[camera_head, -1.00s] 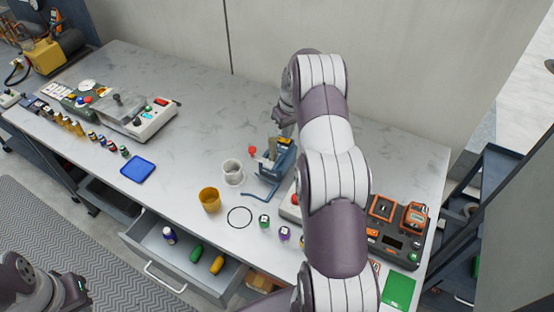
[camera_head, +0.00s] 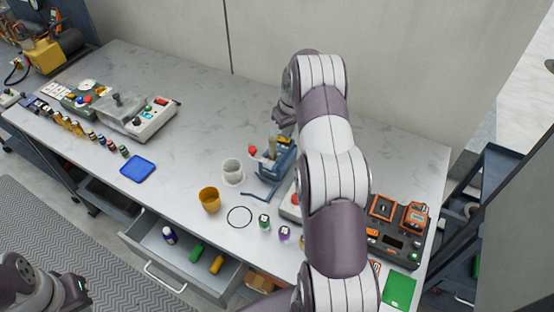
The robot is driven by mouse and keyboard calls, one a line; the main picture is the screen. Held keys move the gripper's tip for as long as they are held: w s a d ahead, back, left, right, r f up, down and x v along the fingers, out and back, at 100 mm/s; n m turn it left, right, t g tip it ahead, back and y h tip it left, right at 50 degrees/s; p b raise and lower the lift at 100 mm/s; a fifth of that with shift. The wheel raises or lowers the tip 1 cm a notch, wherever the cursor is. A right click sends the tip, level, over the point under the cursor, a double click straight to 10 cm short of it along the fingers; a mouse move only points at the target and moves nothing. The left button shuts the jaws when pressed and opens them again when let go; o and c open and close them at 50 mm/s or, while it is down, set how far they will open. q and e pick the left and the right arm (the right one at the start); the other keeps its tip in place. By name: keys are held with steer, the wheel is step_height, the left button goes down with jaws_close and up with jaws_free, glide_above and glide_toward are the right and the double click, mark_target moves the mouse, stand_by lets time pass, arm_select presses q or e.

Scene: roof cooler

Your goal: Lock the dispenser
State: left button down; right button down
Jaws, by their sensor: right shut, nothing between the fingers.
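The blue dispenser (camera_head: 279,173) stands on the bench near the middle, partly hidden by my right arm. A red knob (camera_head: 253,149) shows at its left side. A flat blue lever or strip (camera_head: 260,197) sticks out at its front. My right gripper (camera_head: 276,124) is shut and empty at the top of the dispenser. Its fingertips are small and partly hidden, and I cannot tell whether they touch it. A part of my left arm shows at the bottom left, but its gripper is out of view.
A white cup (camera_head: 232,170) and an amber cup (camera_head: 209,199) stand left of the dispenser. Small bottles (camera_head: 264,222) stand in front. An open drawer (camera_head: 180,250) holds several bottles. An orange-and-black device (camera_head: 395,235) sits at right. The bench's back middle is clear.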

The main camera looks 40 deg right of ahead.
steer(key=shift+f+b, duration=0.4)
steer(key=shift+f, duration=0.25)
step_height(320, 180, up, 7)
steer(key=p, duration=0.4)
steer(key=shift+p, duration=0.3)
stand_by(0.4)
